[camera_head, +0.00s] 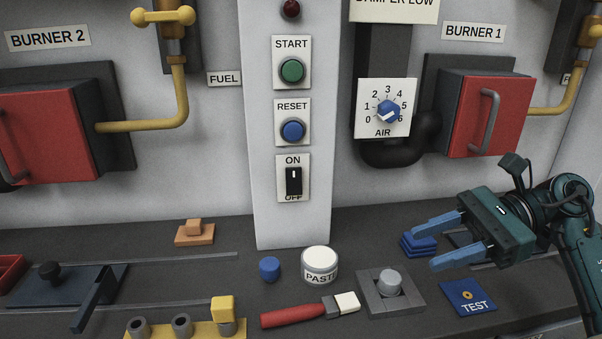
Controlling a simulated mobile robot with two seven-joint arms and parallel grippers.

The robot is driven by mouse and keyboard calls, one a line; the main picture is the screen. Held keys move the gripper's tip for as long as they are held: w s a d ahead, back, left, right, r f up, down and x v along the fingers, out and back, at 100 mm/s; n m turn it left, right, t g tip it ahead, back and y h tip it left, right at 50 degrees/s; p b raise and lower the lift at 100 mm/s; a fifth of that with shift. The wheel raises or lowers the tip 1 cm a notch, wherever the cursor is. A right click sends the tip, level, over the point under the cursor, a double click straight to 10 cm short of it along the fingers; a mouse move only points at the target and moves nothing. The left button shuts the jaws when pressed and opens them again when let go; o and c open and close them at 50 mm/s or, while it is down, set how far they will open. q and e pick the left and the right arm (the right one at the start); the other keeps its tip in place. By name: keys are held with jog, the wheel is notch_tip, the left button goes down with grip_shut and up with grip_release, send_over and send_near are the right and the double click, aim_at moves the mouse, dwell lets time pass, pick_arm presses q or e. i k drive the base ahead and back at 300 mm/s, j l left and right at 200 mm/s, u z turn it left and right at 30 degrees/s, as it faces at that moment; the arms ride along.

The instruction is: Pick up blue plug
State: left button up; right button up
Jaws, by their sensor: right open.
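A small blue cylinder (270,269), which looks like the blue plug, stands upright on the dark bench, left of the white paste jar (320,265). My right gripper (425,246) comes in from the right with its two blue fingers apart and pointing left. It is empty and well to the right of the blue plug, with the paste jar in between. Behind its fingers is a stack of blue pieces (417,247); whether they touch cannot be told. My left gripper is not in view.
A red-handled brush (310,311) lies in front of the jar. A grey block with a round knob (390,291) and a blue TEST card (469,297) are at the right. A yellow rack (160,331) stands front left. The control column (291,222) rises behind the plug.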

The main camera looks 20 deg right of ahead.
aim_at(270, 266)
jog(key=k, duration=1)
